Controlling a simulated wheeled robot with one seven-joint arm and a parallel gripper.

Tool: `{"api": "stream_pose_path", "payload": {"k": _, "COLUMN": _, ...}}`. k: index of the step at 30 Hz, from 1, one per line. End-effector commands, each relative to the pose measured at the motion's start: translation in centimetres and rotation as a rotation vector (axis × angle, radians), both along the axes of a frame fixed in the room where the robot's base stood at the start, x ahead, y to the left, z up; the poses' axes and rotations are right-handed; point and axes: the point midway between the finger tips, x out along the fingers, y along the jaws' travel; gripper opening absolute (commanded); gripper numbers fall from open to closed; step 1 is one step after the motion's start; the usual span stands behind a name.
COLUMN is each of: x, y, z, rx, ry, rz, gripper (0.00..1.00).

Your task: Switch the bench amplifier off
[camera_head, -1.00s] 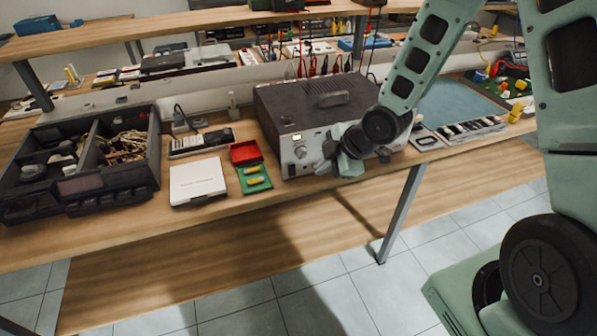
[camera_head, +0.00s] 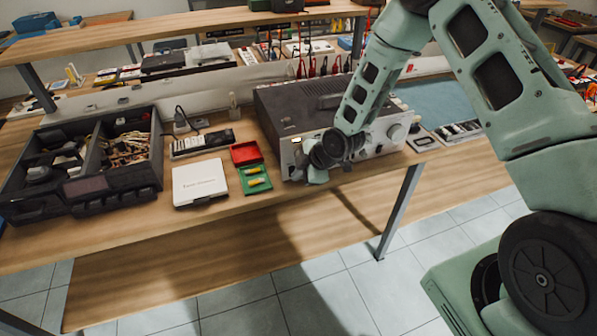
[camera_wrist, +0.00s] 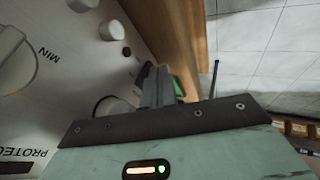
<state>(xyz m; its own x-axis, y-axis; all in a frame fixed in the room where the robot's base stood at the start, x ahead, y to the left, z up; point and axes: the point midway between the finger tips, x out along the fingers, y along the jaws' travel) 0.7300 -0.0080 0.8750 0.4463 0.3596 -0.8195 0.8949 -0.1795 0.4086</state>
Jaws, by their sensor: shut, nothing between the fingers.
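The bench amplifier (camera_head: 283,104) is a wide dark-topped unit with a silver front panel, standing on the wooden bench. A small lit display shows at the panel's left, and a large round knob (camera_head: 396,132) at its right. My gripper (camera_head: 317,174) is at the left part of the front panel and hides some of it. In the wrist view my shut, empty fingers (camera_wrist: 158,86) lie close beside the panel, near a round knob (camera_wrist: 115,108) partly hidden by my gripper. A large knob (camera_wrist: 14,62) marked MIN also shows. Contact and the power switch's position cannot be made out.
Left of the amplifier are an open red-and-green box (camera_head: 255,180), a white case (camera_head: 199,182), a power strip (camera_head: 202,143) and a dark organiser (camera_head: 110,189). A blue mat (camera_head: 444,100) lies right. A shelf (camera_head: 180,30) runs behind. The floor in front is clear.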

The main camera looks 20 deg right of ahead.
Motion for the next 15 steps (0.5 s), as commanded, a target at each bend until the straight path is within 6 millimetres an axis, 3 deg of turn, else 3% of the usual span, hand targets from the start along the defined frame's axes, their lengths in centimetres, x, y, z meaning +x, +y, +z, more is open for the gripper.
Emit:
{"api": "stream_pose_path", "payload": {"k": 14, "x": 0.38, "y": 0.08, "z": -0.85, "rx": -0.002, "ry": -0.055, "rz": 0.003, "gripper": 0.0}}
{"api": "stream_pose_path", "payload": {"k": 15, "x": 0.37, "y": 0.01, "z": -0.26, "rx": -0.001, "ry": -0.05, "rz": 0.0, "gripper": 0.0}}
